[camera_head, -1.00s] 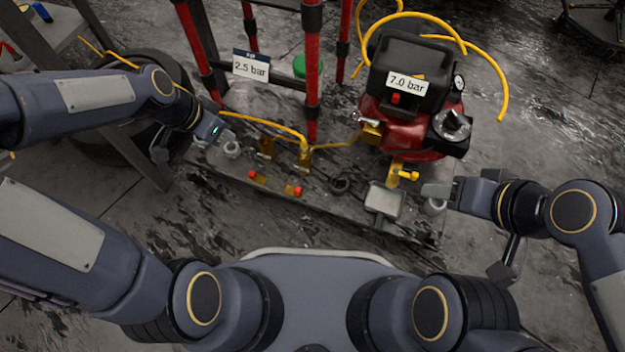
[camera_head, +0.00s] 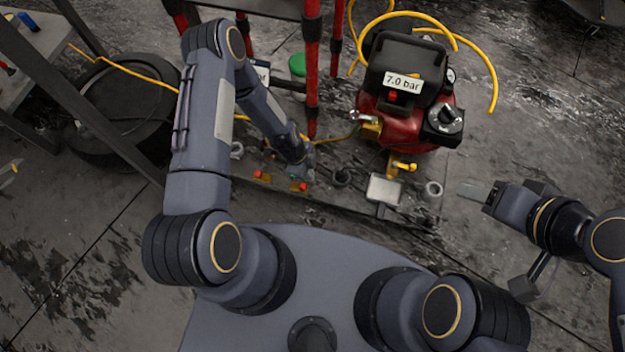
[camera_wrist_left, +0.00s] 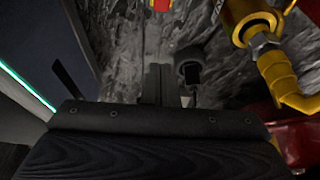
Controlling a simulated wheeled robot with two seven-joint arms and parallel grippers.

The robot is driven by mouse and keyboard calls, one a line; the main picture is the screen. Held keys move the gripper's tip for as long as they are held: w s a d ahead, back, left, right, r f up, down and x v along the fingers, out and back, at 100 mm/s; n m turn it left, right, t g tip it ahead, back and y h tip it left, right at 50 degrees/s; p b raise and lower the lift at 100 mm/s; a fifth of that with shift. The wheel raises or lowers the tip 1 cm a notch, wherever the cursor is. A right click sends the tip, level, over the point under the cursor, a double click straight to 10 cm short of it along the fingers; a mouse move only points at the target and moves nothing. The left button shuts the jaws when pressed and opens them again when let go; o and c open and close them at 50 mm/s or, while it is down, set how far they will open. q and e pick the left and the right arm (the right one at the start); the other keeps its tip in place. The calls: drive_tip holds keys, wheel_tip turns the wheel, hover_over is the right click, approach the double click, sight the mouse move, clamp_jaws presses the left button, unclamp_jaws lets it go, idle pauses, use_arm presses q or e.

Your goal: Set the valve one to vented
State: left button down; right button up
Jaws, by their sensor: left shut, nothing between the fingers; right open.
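Two small brass valve pieces with red tops, a left one (camera_head: 261,175) and a right one (camera_head: 299,187), sit on the bench's front part in the head view. I cannot tell which is valve one. My left gripper (camera_head: 297,174) is shut and empty, pointing down just above the right red top; contact cannot be told. My left forearm hides the brass fittings behind it. The left wrist view shows a red and yellow piece (camera_wrist_left: 160,4) at the top edge and a brass fitting with a yellow lever (camera_wrist_left: 283,78) at right. My right gripper (camera_head: 482,193) is open and empty.
A red compressor (camera_head: 400,130) labelled 7.0 bar stands at the back right with a yellow hose. A square grey plate (camera_head: 384,189) and a ring (camera_head: 433,189) lie on the bench's right part. Red posts (camera_head: 311,70) rise behind my left gripper.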

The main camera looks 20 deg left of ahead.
sight(303, 187)
use_arm(q)
drive_tip(key=shift+s+d+f, duration=0.1)
drive_tip(key=shift+d+f, duration=0.05)
drive_tip(key=shift+f, duration=0.1)
drive_tip(key=b+x, duration=0.4)
drive_tip(key=x, duration=0.6)
drive_tip(key=shift+s+f, duration=0.1)
drive_tip(key=shift+f, duration=0.05)
drive_tip(key=a, duration=0.3)
drive_tip(key=shift+a, duration=0.2)
drive_tip(key=shift+a+r, duration=0.25)
drive_tip(key=shift+a, duration=0.1)
